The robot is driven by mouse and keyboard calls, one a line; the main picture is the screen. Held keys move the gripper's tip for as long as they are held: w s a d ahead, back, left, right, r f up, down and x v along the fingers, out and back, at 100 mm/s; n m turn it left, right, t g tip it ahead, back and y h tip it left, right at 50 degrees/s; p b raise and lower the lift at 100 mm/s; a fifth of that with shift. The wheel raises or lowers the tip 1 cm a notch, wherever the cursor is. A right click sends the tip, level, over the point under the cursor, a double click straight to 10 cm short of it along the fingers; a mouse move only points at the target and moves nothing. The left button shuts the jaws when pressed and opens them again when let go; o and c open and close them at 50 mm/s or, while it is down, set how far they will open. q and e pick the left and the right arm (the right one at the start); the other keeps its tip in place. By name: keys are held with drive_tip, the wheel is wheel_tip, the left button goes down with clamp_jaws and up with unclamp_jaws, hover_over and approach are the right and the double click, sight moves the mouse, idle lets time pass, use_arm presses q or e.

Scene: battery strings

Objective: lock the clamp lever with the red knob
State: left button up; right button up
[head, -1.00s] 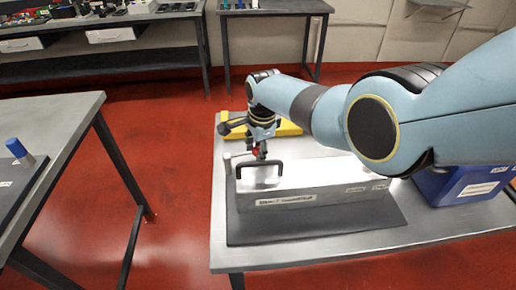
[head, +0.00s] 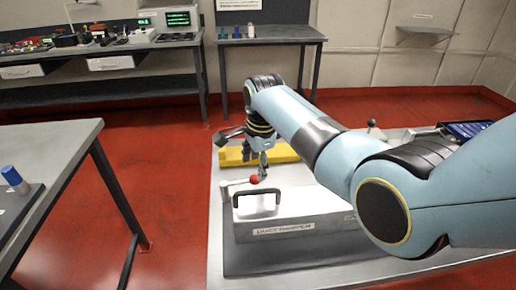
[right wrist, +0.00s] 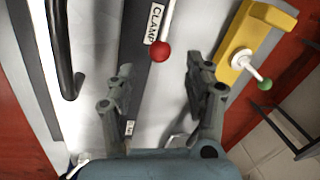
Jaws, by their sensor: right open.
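The red knob (head: 254,180) sits on the end of a pale lever (head: 236,184) behind the box's black handle. In the right wrist view the red knob (right wrist: 160,51) and its lever (right wrist: 169,15) show beside a label reading CLAMP (right wrist: 155,22). My right gripper (head: 264,170) is close to the knob in the head view. In the right wrist view my right gripper (right wrist: 158,72) is open and empty. The knob appears in the gap between its fingers, just beyond the tips; I cannot tell the exact distance. My left gripper is not in view.
A grey box (head: 310,222) with a black handle (head: 257,194) stands on a dark mat (head: 290,262). Behind is a yellow block (head: 232,156); the right wrist view shows a green-knobbed lever (right wrist: 264,83) on it. A dark blue container (head: 465,130) is at the right.

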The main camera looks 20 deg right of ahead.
drive_tip(key=r, duration=0.3)
drive_tip(key=s+r, duration=0.1)
drive_tip(key=r, duration=0.1)
drive_tip(key=shift+s+r, duration=0.1)
drive_tip(key=shift+r, duration=0.3)
